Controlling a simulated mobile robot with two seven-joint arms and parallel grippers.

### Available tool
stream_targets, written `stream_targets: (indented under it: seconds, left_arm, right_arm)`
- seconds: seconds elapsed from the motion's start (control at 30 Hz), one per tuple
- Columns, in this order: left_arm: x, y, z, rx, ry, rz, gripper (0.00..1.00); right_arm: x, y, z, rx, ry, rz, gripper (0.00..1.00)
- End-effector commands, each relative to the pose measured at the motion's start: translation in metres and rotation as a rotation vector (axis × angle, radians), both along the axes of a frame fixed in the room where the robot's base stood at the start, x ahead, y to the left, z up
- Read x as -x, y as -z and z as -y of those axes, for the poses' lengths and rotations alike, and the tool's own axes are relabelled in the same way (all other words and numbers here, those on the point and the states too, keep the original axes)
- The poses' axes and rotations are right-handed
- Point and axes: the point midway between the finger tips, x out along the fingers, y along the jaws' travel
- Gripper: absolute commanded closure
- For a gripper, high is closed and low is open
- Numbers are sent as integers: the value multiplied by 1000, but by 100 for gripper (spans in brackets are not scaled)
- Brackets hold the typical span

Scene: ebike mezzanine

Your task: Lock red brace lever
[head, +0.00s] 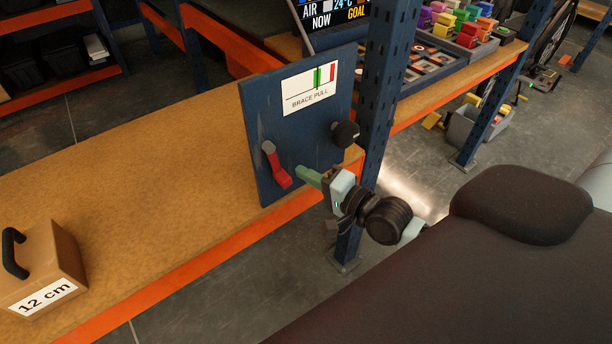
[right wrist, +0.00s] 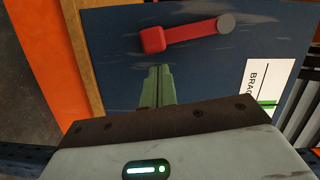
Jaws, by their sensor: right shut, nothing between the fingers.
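The red brace lever (head: 275,165) is mounted on an upright dark blue panel (head: 254,118). It slants from a grey pivot at its upper left down to a thick red end at its lower right. In the right wrist view the lever (right wrist: 178,36) lies across the panel, its red end above the fingertips. My right gripper (head: 300,171) has green fingers, shut and empty, just to the right of the lever's red end. In the right wrist view the fingers (right wrist: 157,85) point toward the lever, with a small gap visible. My left gripper is not in view.
A black knob (head: 345,134) sits on the panel's right side, above my right gripper. A "BRACE PULL" gauge label (head: 309,88) is above. A blue post (head: 384,90) stands close right of the panel. A "12 cm" block (head: 42,270) rests on the wooden bench (head: 150,190), otherwise clear.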

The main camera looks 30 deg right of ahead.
Motion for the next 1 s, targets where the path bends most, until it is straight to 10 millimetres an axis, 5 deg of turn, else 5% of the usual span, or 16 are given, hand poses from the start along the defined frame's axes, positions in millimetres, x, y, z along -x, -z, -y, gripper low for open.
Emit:
stream_targets:
  seconds: [0.53,1.0]
  left_arm:
    - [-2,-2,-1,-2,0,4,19]
    - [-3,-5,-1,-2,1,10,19]
  right_arm:
    - [1,3,-11,-6,0,-2,100]
    - [3,11,-28,-211,0,-19,100]
